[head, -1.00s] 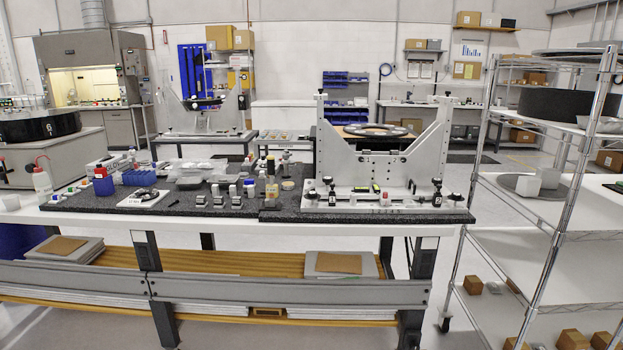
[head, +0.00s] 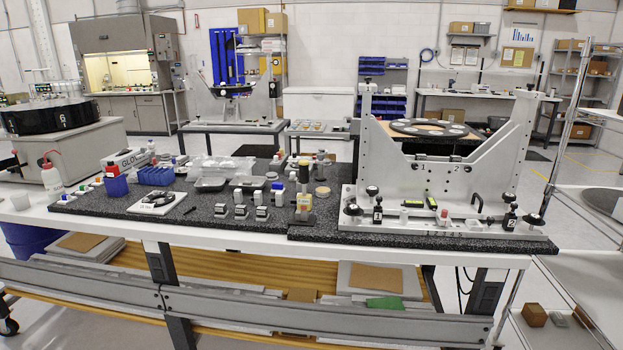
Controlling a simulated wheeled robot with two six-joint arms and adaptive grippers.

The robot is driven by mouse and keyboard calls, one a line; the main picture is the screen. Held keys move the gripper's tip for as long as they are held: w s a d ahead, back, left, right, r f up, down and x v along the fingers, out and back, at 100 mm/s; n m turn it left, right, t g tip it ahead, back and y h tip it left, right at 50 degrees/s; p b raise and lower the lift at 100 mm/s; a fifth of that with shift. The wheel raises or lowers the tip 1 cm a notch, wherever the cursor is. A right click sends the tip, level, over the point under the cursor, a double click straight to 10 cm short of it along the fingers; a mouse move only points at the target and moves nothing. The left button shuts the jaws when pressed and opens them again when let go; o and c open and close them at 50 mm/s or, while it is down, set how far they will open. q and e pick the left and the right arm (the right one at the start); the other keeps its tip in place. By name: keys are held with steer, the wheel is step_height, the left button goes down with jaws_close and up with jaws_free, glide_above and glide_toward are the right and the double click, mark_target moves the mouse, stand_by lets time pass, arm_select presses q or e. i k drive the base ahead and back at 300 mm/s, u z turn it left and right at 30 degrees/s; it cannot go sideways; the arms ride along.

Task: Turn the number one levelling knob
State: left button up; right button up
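The grey mirror fixture (head: 440,178) stands on the right part of the dark speckled slab (head: 300,233), with two uprights and a cradle. Black knobs sit along its base. At its left end are an upper knob (head: 372,190), a front knob (head: 353,210) and a black piece with a small pale label (head: 377,214). At its right end are a similar labelled piece (head: 510,217), whose label looks like a 2, and another black knob (head: 533,219). The left label is too small to read, so I cannot tell which knob is number one. Neither of my grippers is in view.
A white-topped bench (head: 250,240) carries the slab. A grey rail (head: 240,307) runs along the bench's lower front. A wire shelf stands at the right.

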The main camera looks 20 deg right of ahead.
mark_target(372, 191)
steer(key=z, duration=0.05)
steer(key=i, duration=1.05)
steer(key=z, duration=0.55)
